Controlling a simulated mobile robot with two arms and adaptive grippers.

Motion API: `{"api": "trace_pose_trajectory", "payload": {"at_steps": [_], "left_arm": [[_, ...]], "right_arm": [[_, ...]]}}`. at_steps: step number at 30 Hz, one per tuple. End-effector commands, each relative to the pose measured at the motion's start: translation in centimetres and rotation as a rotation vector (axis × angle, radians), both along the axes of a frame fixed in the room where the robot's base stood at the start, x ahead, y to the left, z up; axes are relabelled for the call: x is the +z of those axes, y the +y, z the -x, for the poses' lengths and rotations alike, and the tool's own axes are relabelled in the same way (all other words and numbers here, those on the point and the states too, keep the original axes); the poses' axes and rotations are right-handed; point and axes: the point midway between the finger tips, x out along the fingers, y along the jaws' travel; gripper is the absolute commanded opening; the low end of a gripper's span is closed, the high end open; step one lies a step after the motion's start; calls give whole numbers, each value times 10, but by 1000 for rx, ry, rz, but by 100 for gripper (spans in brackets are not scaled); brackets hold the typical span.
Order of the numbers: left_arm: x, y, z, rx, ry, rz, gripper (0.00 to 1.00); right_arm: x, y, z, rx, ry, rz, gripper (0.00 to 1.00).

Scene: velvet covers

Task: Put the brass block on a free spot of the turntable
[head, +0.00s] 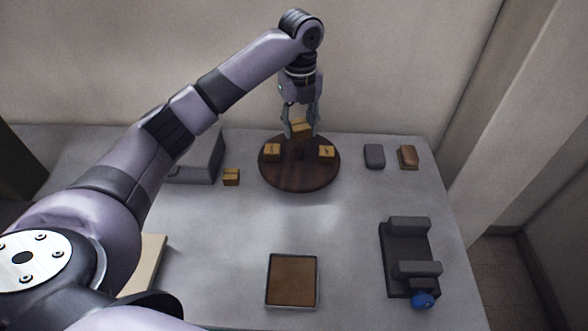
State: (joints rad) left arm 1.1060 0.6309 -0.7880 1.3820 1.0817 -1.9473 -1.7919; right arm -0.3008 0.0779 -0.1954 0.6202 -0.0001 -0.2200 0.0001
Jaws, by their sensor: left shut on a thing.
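A round dark wooden turntable (299,178) stands near the back of the table. Two brass-coloured blocks rest on it, one at its left (272,152) and one at its right (326,152). My left gripper (301,131) points down over the back part of the turntable and is shut on a brass block (301,126). I cannot tell whether this block touches the turntable. A further brass-coloured block (231,176) sits on the table just left of the turntable. My right gripper is not in view.
A grey box (203,160) stands at the left, partly behind my arm. A grey block (374,156) and a brown block (408,157) lie to the right. A brown-floored tray (292,281) is in front. A dark fixture (408,258) with a blue ball (422,300) stands front right.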

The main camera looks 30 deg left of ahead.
Motion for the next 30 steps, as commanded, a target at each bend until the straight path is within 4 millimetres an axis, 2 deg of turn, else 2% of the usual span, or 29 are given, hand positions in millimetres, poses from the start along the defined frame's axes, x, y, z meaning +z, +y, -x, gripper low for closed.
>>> {"api": "trace_pose_trajectory", "payload": {"at_steps": [6,12,20,27,30], "left_arm": [[-54,1,1,2,2,-2,0],[-97,1,1,1,0,-1,0],[-121,1,0,0,-1,-1,0],[-153,0,0,1,-1,-1,0],[-158,1,0,0,-3,-2,0]], "right_arm": [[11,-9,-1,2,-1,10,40],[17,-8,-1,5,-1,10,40],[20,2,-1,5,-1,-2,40],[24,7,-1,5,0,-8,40],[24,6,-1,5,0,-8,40]]}}
